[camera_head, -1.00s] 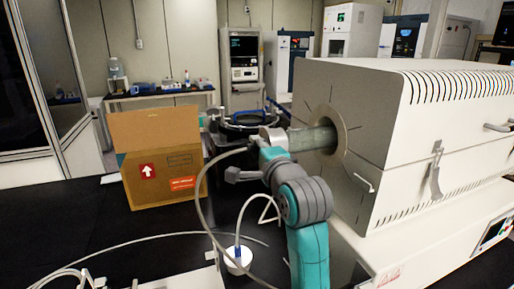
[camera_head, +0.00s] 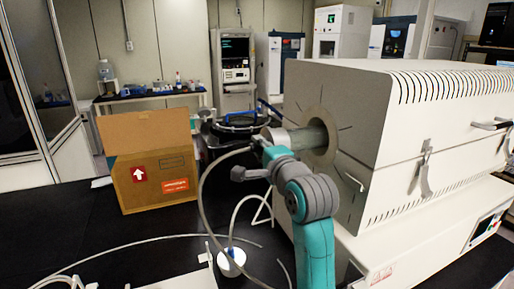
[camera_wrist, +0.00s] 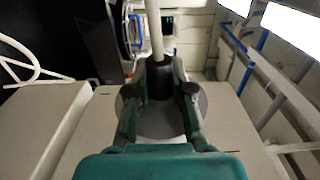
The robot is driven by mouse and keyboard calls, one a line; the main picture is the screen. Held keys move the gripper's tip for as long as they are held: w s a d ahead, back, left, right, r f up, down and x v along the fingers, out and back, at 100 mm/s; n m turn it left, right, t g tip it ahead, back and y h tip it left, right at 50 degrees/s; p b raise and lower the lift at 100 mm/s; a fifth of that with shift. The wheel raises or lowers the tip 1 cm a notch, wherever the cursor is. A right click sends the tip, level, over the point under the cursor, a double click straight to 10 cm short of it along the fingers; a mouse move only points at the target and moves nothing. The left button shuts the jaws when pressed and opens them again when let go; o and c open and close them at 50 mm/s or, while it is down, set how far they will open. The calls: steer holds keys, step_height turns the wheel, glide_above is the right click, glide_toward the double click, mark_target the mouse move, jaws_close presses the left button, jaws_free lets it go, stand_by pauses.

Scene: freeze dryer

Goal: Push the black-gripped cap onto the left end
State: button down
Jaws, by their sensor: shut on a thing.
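The furnace tube (camera_head: 312,140) sticks out of the furnace's left face through a round flange (camera_head: 328,113). A pale metal cap (camera_head: 278,135) is at the tube's left end, with a thin hose running from it; I cannot tell how far on it sits. In the wrist view, my gripper (camera_wrist: 160,88) is shut on the cap's black grip (camera_wrist: 160,80), one finger on each side. A pale stem (camera_wrist: 156,30) rises from the grip. The grey round end (camera_wrist: 160,122) shows between the fingers.
The large white furnace (camera_head: 400,130) fills the right side. A cardboard box (camera_head: 152,182) stands on the black bench at left. Hoses and a small white round fitting (camera_head: 231,262) lie in front. A dark round ring-shaped object (camera_head: 240,123) stands behind the cap.

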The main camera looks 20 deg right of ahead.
steer(key=c, duration=0.9)
jaws_free()
steer(key=shift+c, duration=0.2)
steer(key=shift+s, duration=0.1)
steer(key=s, duration=0.7)
stand_by(0.4)
